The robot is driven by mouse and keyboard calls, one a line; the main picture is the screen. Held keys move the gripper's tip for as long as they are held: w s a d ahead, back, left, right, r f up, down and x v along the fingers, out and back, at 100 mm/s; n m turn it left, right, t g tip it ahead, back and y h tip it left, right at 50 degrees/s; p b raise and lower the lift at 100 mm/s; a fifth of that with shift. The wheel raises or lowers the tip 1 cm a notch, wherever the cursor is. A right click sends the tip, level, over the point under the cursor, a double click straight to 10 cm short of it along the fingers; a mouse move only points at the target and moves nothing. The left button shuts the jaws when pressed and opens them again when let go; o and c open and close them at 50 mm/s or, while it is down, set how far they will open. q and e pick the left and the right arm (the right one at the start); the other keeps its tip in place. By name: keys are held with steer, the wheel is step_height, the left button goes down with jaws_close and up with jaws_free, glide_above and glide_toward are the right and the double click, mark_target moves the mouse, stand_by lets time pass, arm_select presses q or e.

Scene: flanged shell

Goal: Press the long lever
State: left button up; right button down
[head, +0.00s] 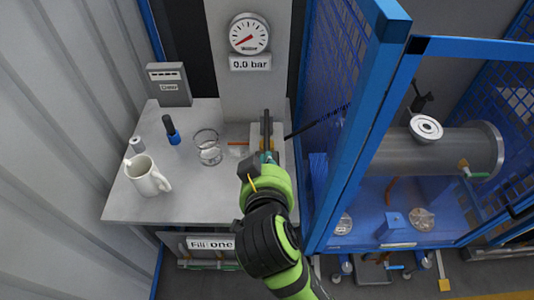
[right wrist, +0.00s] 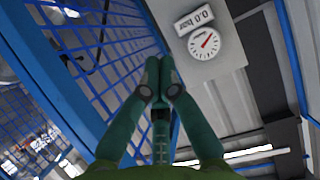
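A long thin black rod (head: 318,120), which looks like the long lever, slants up and right from the back right of the grey table towards the blue mesh. Dark upright bars (head: 266,126) stand at the table's back right, just beyond my right gripper (head: 268,158). The gripper's lower parts and my arm hide what lies beneath. In the right wrist view, the green fingers (right wrist: 159,72) are together at the tips, with no lever visible between them. I cannot tell whether they touch the bars. My left gripper is not in view.
A gauge (head: 249,36) reads 0.0 bar on the column behind. A white mug (head: 147,176), a glass beaker (head: 208,148), a blue-black bottle (head: 172,131) and a grey box (head: 168,84) stand on the table (head: 195,208). A blue mesh cage (head: 362,130) closes off the right side.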

steer(key=p+x, duration=0.3)
steer(key=x, duration=0.6)
steer(key=shift+w+d, duration=0.15)
steer(key=shift+w, duration=0.3)
steer(key=f, duration=0.2)
steer(key=s+f+p, duration=0.1)
steer(key=f, duration=0.1)
steer(key=shift+s, duration=0.15)
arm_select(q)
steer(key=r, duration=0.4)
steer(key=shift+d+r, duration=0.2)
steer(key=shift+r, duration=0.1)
arm_select(e)
steer(key=shift+f, duration=0.1)
